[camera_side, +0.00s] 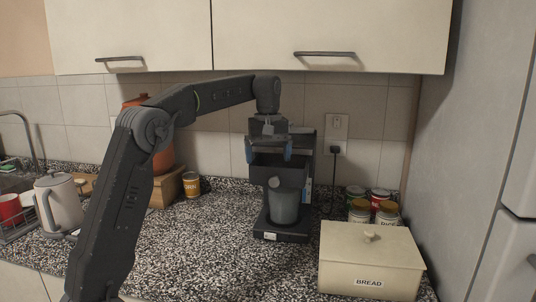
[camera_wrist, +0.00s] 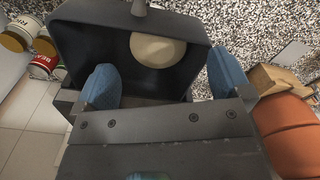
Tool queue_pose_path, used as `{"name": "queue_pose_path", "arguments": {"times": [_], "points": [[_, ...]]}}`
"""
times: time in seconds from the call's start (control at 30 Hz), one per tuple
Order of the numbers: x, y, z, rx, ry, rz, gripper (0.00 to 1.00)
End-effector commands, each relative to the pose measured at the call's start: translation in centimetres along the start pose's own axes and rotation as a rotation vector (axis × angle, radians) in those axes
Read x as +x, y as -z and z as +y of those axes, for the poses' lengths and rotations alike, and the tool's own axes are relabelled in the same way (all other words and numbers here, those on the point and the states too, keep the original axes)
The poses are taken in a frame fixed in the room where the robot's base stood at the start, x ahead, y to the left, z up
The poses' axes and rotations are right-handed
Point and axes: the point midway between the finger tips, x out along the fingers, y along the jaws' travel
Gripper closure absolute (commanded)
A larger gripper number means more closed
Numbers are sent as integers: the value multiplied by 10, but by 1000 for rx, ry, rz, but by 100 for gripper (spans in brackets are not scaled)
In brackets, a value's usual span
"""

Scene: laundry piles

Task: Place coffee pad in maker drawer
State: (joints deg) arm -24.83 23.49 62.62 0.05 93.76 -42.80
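The black coffee maker (camera_side: 309,150) stands against the back wall with its drawer (camera_side: 263,174) pulled out. In the wrist view the open drawer (camera_wrist: 90,40) has a dark interior and a knob on its front. The round beige coffee pad (camera_wrist: 158,50) lies inside the drawer by its front wall; it does not show in the side view. My gripper (camera_side: 268,151) is over the drawer, fingers pointing down. Its two blue fingertips (camera_wrist: 165,82) are wide apart with nothing between them, and the pad is clear of both.
A grey cup (camera_side: 284,207) stands under the drawer. A bread box (camera_side: 370,262) and several cans (camera_side: 360,210) are at the right. A kettle (camera_side: 59,203), a corn can (camera_side: 191,185) and an orange pot (camera_side: 163,160) are at the left. The middle counter is clear; cabinets hang above.

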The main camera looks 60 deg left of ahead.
Motion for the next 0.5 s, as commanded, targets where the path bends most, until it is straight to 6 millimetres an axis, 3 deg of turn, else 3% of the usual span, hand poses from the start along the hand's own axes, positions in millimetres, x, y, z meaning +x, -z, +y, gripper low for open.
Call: {"name": "queue_pose_path", "arguments": {"times": [0.27,0.5], "points": [[-2,0,0,0,0,0,4],[-30,1,1,1,-3,3,4]]}}
